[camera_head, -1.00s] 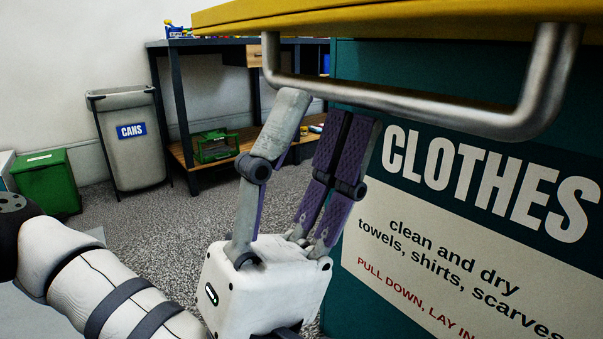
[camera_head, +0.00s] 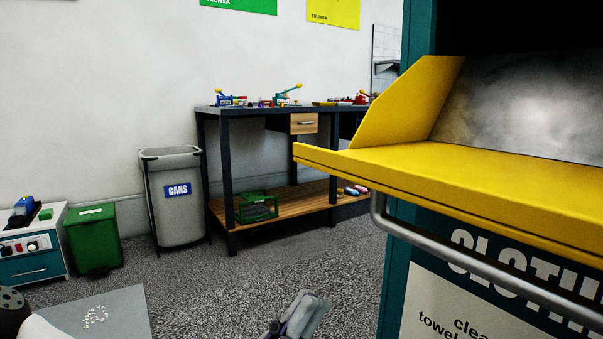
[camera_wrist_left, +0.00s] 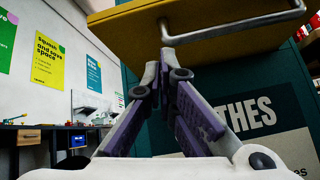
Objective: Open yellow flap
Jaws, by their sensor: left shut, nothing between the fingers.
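The yellow flap (camera_head: 480,180) of the teal clothes bin (camera_head: 395,270) is swung down and out, lying roughly level, with a yellow side panel at its left and a dark opening with a grey inner surface behind it. Its metal handle (camera_head: 480,268) hangs below the front edge. My left gripper (camera_head: 305,312) shows only in part at the bottom of the head view, below and left of the handle and apart from it. In the left wrist view its fingers (camera_wrist_left: 165,75) are shut and empty, under the handle (camera_wrist_left: 235,27) and flap (camera_wrist_left: 190,25). My right gripper is not in view.
A workbench (camera_head: 228,170) with small tools stands against the back wall. A grey cans bin (camera_head: 178,215), a green bin (camera_head: 92,240) and a white cabinet (camera_head: 35,262) stand to the left.

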